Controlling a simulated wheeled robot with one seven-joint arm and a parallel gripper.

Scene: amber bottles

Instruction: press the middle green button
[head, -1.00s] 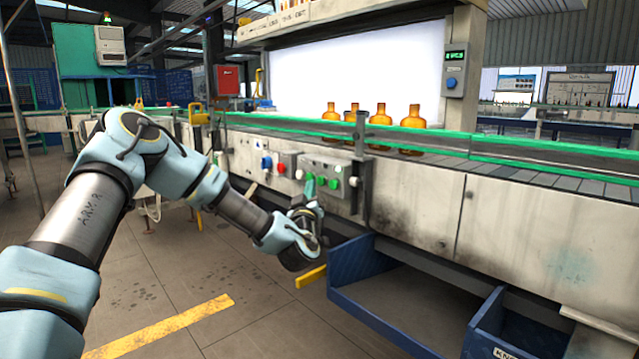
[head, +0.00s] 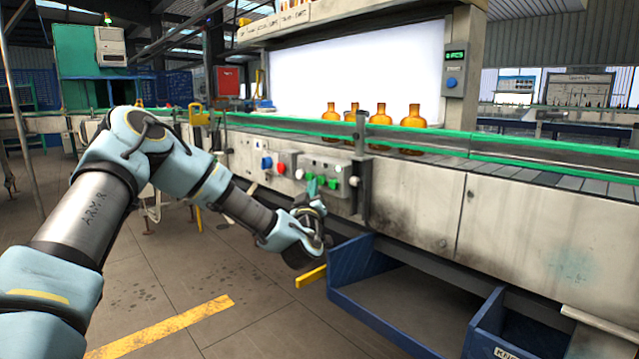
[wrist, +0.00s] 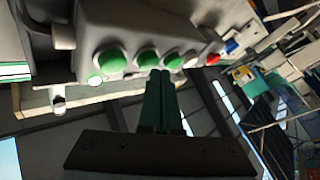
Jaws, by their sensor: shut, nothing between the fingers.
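A grey control box carries a row of three green buttons. In the wrist view the middle green button (wrist: 148,57) sits between a nearer, larger green button (wrist: 111,61) and a smaller one (wrist: 173,60). My gripper (wrist: 160,74) is shut and empty, its dark green fingers pointing at the box. The fingertips appear just below the row in that view, between the middle and smaller green buttons. I cannot tell whether they touch anything. In the head view my gripper (head: 311,180) is in front of the box (head: 343,170) and covers part of the button row.
A white button (head: 299,174), a red button (head: 281,168) and a blue switch (head: 266,162) lie left of the green ones. Several amber bottles (head: 379,115) stand on the conveyor above. A blue bin (head: 385,326) is below right. Open floor lies left.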

